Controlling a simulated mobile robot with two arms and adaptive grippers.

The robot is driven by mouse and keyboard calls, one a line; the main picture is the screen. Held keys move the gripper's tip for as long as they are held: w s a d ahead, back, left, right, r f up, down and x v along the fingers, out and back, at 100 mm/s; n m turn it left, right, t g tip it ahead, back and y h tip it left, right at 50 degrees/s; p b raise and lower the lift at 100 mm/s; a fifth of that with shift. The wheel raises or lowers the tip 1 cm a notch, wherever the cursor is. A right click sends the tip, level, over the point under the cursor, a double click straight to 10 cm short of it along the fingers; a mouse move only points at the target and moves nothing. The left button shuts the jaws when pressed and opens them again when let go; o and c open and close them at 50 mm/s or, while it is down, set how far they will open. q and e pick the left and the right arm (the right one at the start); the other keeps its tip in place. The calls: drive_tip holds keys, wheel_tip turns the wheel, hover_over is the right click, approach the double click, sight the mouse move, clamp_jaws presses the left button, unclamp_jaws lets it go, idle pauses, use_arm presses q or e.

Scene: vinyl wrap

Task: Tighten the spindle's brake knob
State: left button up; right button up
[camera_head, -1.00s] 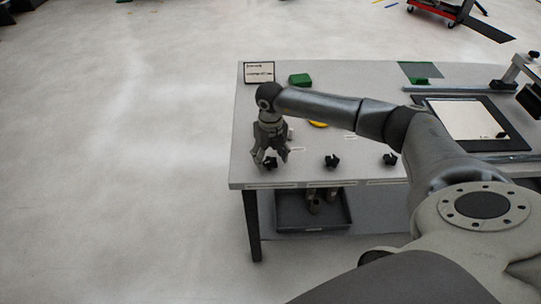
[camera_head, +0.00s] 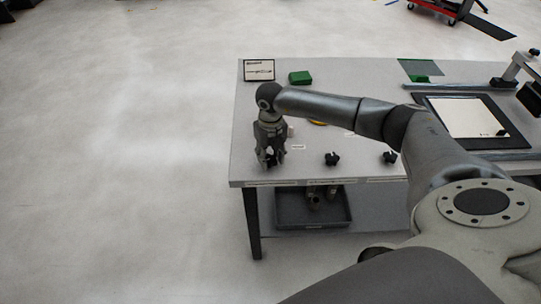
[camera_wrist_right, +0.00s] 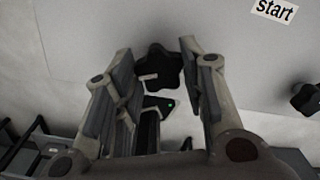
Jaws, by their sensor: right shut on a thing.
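Three black star-shaped knobs stand in a row near the table's front edge. My right gripper (camera_head: 271,160) points down at the leftmost one and is shut on it. In the right wrist view this leftmost knob (camera_wrist_right: 158,68) shows between the two finger pads; in the head view the fingers mostly hide it. The middle knob (camera_head: 332,159) and the right knob (camera_head: 390,157) stand free. Which knob is the spindle's brake knob cannot be read clearly. My left gripper is not in view.
A white label reading "start" (camera_wrist_right: 274,11) lies beside the held knob. On the table (camera_head: 241,120) are a framed card (camera_head: 259,70), a green block (camera_head: 300,78) and a dark mat with a white sheet (camera_head: 466,118). A grey bin (camera_head: 287,222) sits below. Floor at left is clear.

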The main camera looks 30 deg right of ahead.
drive_tip(key=m, duration=0.6)
drive_tip(key=shift+m, duration=0.4)
drive_tip(key=m, duration=0.6)
drive_tip(key=shift+r, duration=0.1)
drive_tip(key=m+p, duration=0.1)
drive_tip(key=m, duration=0.4)
drive_tip(key=m+p, duration=0.1)
drive_tip(key=m, duration=0.3)
drive_tip(key=shift+w+m, duration=0.1)
drive_tip(key=shift+m, duration=0.5)
drive_tip(key=o, duration=1)
drive_tip(key=shift+o, duration=0.2)
